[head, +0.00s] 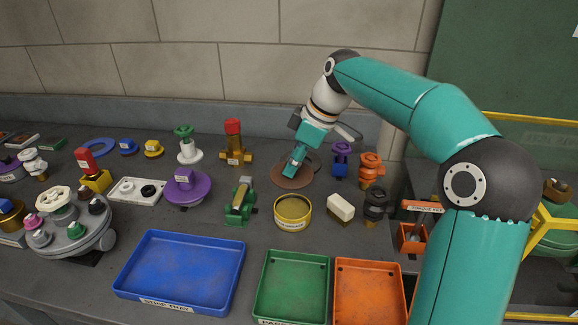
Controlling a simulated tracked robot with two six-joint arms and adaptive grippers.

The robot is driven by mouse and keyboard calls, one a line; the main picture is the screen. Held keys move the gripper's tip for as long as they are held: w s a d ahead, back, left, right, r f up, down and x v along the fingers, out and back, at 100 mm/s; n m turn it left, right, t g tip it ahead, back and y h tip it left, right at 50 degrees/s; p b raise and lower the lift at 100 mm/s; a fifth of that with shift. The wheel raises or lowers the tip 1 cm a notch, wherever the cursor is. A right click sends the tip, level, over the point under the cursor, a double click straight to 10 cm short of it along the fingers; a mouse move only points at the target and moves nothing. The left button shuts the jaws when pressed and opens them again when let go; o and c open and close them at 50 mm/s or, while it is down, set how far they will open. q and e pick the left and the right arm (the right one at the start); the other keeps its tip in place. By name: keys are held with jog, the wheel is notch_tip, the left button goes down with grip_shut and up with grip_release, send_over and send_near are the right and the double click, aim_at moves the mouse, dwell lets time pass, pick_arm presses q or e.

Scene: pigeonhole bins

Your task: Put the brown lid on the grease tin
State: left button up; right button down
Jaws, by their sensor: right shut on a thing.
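The grease tin (292,211) is a round yellow tin with a pale label on its front. It stands upright and open on the bench behind the green and orange trays. The brown lid (309,172) is a flat round disc just behind the tin and apart from it. My right gripper (291,171) reaches down over the lid and is shut on it, hiding the lid's middle. I cannot tell whether the lid rests on the bench or is slightly raised. My left gripper is not in view.
A white block (341,206) and a dark fitting (375,204) stand right of the tin, a green valve (241,203) left of it. A purple valve (341,158) and an orange one (371,168) stand right of the lid. A blue tray (183,270) lies in front left.

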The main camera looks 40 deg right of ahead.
jog(key=shift+s+d+r, duration=0.1)
dwell(0.3)
notch_tip(320, 180, down, 8)
jog(key=b, duration=0.6)
jog(key=shift+f+b, duration=0.85)
jog(key=shift+f, duration=0.2)
dwell(0.8)
jog(key=c, duration=1.2)
grip_release()
jog(key=o, duration=0.5)
jog(key=shift+o, duration=0.2)
jog(key=shift+r, duration=0.15)
